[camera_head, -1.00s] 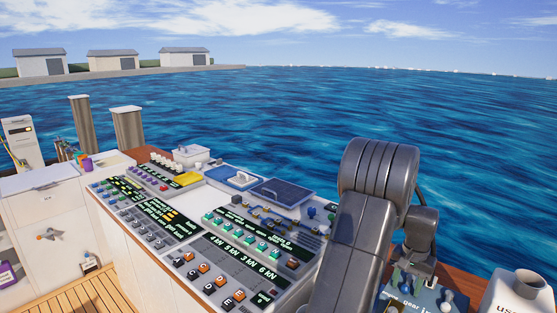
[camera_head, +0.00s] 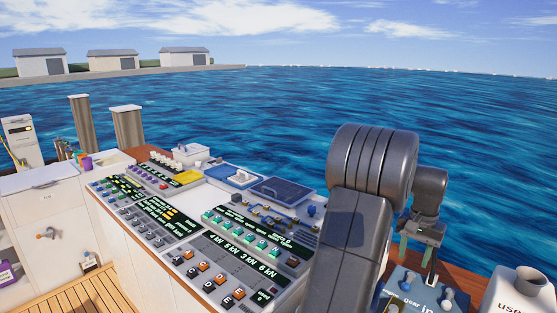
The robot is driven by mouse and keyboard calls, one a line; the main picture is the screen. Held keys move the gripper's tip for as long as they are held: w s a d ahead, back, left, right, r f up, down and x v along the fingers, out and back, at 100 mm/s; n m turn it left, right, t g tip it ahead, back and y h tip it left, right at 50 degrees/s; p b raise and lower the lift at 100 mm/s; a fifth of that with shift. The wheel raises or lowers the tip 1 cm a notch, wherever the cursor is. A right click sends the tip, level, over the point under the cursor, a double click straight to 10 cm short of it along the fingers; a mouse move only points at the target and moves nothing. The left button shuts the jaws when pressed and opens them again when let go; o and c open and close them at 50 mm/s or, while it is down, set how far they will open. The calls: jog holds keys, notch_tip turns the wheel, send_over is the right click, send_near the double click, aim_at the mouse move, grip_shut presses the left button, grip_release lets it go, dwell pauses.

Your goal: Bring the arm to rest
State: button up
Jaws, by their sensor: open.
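My arm (camera_head: 345,240) rises at the right of the view and bends over at a large grey elbow joint. My gripper (camera_head: 416,260) hangs from the wrist to the right of the elbow, fingers pointing down. It is open, and I see nothing between its fingers. I cannot tell the exact gap between the fingertips and the panel. Part of the wrist is hidden behind the elbow.
A console (camera_head: 180,230) with lit displays and buttons fills the middle. A white container (camera_head: 522,292) stands at the lower right. Open water lies beyond.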

aim_at(407, 284)
notch_tip(407, 284, down, 10)
jog(key=shift+s+p, duration=0.1)
jog(key=shift+p, duration=0.35)
jog(key=shift+s+d+r+n, duration=0.1)
jog(key=shift+s+d+n, duration=0.15)
jog(key=shift+n, duration=0.5)
jog(key=shift+s+d+n, duration=0.1)
jog(key=shift+d+n, duration=0.25)
jog(key=shift+n, duration=0.4)
